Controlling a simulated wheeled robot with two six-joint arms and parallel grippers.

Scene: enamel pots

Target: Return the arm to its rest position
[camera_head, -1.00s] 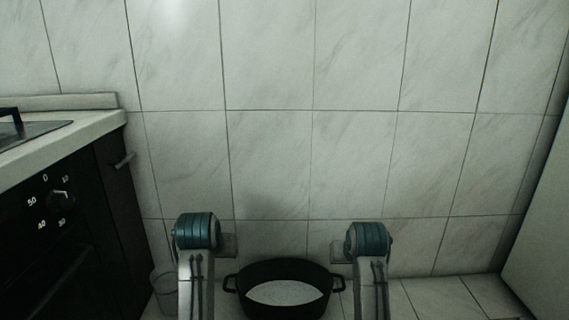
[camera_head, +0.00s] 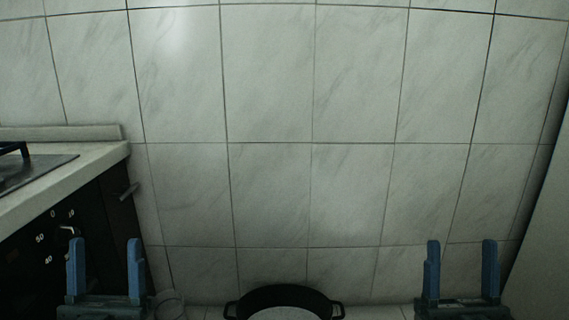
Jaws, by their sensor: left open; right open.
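My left gripper (camera_head: 105,265) shows at the lower left, fingers pointing up and spread apart, with nothing between them. It stands in front of the dark oven face. My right gripper (camera_head: 461,267) shows at the lower right in the same pose, open and empty. A black pot (camera_head: 284,291) with two side handles stands at the bottom centre, between the grippers and apart from both. Its lower part is cut off by the picture's edge, and a pale round surface shows inside it.
A counter (camera_head: 75,162) with a hob (camera_head: 35,170) and a dark oven with a knob (camera_head: 68,231) stands at the left. A clear glass (camera_head: 168,303) is near the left gripper. A tiled wall (camera_head: 300,190) closes the back. A pale panel (camera_head: 545,240) stands at the right.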

